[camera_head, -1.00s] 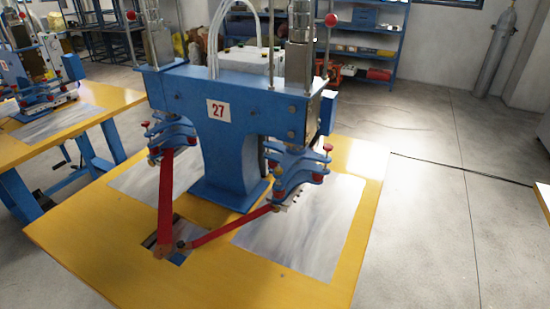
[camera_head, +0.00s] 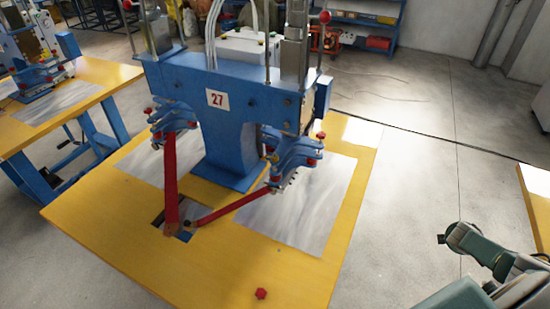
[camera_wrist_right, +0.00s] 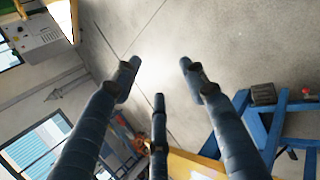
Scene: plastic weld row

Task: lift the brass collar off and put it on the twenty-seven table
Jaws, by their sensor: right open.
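The twenty-seven table (camera_head: 110,230) is a yellow top carrying a blue press with a "27" sign (camera_head: 217,98). I cannot make out a brass collar for certain in either view. Two red bars (camera_head: 170,180) slope down from the press and come near each other at a small brownish joint (camera_head: 172,231) above the tabletop. My right gripper (camera_wrist_right: 158,82) is open and empty, its fingers spread over bare floor in the right wrist view. Part of my right arm shows at the lower right of the head view, beyond the table's right edge. My left gripper is out of view.
A small red knob (camera_head: 261,293) lies on the table's front part. Grey metal sheets (camera_head: 300,210) flank the press. Another yellow table (camera_head: 110,82) with a blue machine stands at left. A yellow table edge (camera_head: 538,205) is at right. Concrete floor lies between.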

